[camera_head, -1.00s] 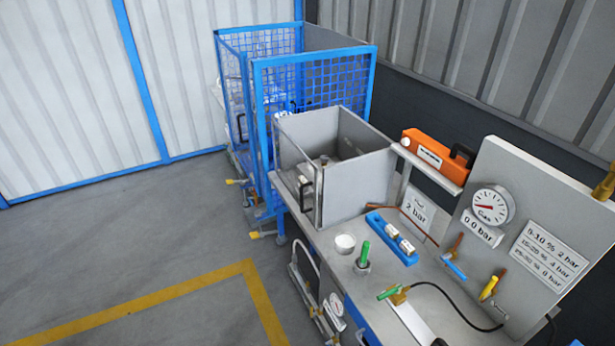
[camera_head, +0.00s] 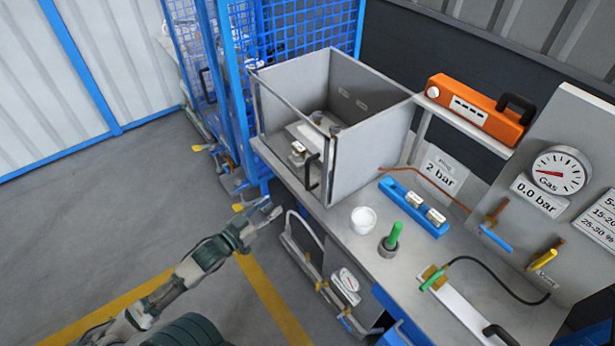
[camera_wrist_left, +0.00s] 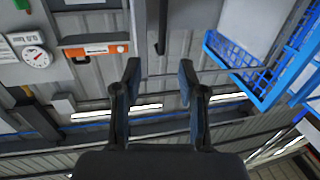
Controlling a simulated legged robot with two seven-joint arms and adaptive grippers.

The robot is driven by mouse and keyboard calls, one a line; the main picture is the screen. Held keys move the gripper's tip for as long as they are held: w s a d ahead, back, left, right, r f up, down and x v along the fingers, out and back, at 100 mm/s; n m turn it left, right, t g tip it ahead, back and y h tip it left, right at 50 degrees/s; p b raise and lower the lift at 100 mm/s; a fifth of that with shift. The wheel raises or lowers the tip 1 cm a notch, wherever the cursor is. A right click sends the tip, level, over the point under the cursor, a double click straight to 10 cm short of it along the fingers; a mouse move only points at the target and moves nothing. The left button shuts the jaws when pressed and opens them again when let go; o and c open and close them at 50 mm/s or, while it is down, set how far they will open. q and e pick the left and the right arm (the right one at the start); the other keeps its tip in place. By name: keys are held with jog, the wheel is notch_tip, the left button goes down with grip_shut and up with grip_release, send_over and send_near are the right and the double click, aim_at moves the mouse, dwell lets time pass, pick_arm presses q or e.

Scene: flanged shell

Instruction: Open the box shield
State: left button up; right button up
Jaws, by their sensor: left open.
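The grey box (camera_head: 372,135) stands on the workbench in the head view, open at the top. Its front shield (camera_head: 289,140) is a frame with a black handle (camera_head: 311,172) near its right edge; I cannot tell whether the shield is shut. Small metal parts (camera_head: 300,152) are visible inside the box. My left gripper (camera_head: 270,210) is in front of the bench, left of and below the handle, apart from it. In the left wrist view its two fingers (camera_wrist_left: 160,80) are spread with nothing between them. My right gripper is not in view.
Right of the box are a white cup (camera_head: 364,220), a green-topped piece (camera_head: 392,240), a blue holder (camera_head: 413,212), a gas gauge (camera_head: 560,172) and an orange case (camera_head: 476,108). A blue mesh cage (camera_head: 305,40) stands behind left. Floor at left is clear.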

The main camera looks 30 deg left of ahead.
pick_arm(q)
jog(key=w, duration=0.3)
send_near(306, 175)
jog(key=w, duration=0.4)
jog(key=w+d, duration=0.1)
jog(key=w, duration=0.3)
jog(key=w+d, duration=0.1)
jog(key=w, duration=0.1)
jog(key=shift+d+f, duration=0.2)
jog(key=shift+d, duration=0.1)
jog(key=shift+w, duration=0.25)
jog(key=shift+w+a+f, duration=0.1)
jog(key=shift+w+a, duration=0.05)
jog(key=shift+a, duration=0.15)
jog(key=shift+a+f, duration=0.1)
jog(key=shift+a, duration=0.25)
jog(key=shift+c, duration=0.2)
jog(key=c, duration=0.4)
jog(key=shift+d, duration=0.1)
grip_shut()
jog(key=shift+d+r, duration=0.25)
jog(key=shift+d, duration=0.05)
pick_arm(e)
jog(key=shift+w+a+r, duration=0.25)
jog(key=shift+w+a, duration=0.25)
